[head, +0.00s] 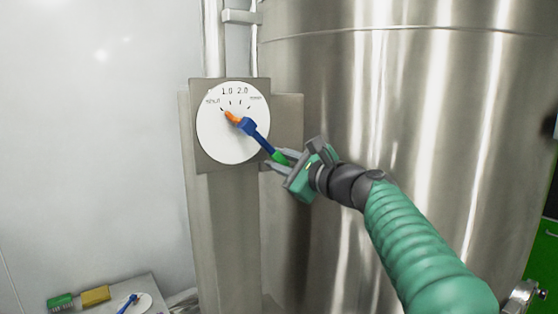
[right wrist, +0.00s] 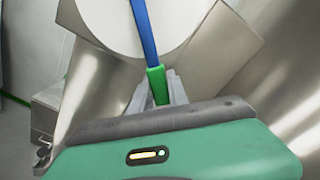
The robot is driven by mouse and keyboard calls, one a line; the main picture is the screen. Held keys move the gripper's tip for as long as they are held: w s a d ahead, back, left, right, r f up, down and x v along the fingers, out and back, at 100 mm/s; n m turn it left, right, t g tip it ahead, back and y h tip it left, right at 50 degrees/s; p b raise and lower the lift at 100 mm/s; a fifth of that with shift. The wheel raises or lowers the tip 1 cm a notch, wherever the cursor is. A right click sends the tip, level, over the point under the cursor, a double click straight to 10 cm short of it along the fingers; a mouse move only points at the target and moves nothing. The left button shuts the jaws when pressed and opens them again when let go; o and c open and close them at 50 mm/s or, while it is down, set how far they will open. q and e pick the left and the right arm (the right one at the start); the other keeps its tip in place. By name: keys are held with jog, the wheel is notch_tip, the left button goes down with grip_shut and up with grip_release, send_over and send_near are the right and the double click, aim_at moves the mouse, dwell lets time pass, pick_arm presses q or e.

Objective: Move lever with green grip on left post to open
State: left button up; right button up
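A white round dial (head: 215,140) is mounted on a grey post (head: 228,215) in the head view. A lever with a blue arm (head: 262,141) and an orange pointer (head: 232,117) is fixed on it. In the right wrist view the green grip (right wrist: 157,84) sits between the grey fingers. My left gripper is not in view.
A large shiny steel vessel (head: 430,120) stands close behind my right arm. At lower left, a low surface (head: 115,292) carries a green block (head: 60,302), a yellow block (head: 95,296) and another white dial with a blue lever (head: 128,303). A green cabinet (head: 543,262) is at far right.

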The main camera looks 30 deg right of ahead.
grip_shut()
dwell(1.0)
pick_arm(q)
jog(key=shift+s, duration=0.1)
pick_arm(e)
jog(key=shift+w+f, duration=0.1)
jog(key=shift+f, duration=0.05)
